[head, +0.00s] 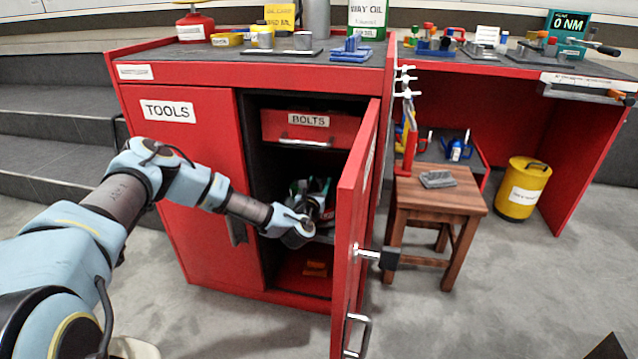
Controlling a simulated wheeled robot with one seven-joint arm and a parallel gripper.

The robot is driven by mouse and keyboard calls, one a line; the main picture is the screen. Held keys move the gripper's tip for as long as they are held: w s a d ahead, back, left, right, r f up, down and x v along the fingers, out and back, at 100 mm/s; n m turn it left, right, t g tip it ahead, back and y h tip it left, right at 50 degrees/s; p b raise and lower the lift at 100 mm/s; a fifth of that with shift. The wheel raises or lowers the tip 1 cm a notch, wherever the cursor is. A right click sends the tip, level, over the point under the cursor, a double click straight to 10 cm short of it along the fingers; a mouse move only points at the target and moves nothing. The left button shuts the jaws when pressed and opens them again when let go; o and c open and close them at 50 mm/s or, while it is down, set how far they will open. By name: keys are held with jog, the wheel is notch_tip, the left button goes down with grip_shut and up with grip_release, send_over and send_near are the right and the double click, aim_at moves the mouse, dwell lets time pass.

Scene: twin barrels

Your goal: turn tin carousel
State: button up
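Inside the open right side of the red tool cabinet (190,240), a dark cluster with small green, white and blue parts (298,187) sits on the middle shelf. It may be the tin carousel, but it is small and shadowed, and I cannot make out its separate tins. My arm reaches in from the left. My gripper (318,212) is inside the cabinet at the near side of this cluster, overlapping it in the view. The fingers are dark against the dark interior. I cannot tell whether they are open or whether they touch anything.
The cabinet's right door (350,230) stands open toward the camera, close on the right of my gripper. A BOLTS drawer (311,128) is above it, and an orange item (316,268) lies on the cabinet floor below. A wooden stool (440,200) and yellow drum (522,188) stand farther right.

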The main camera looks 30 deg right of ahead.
grip_shut()
dwell(1.1)
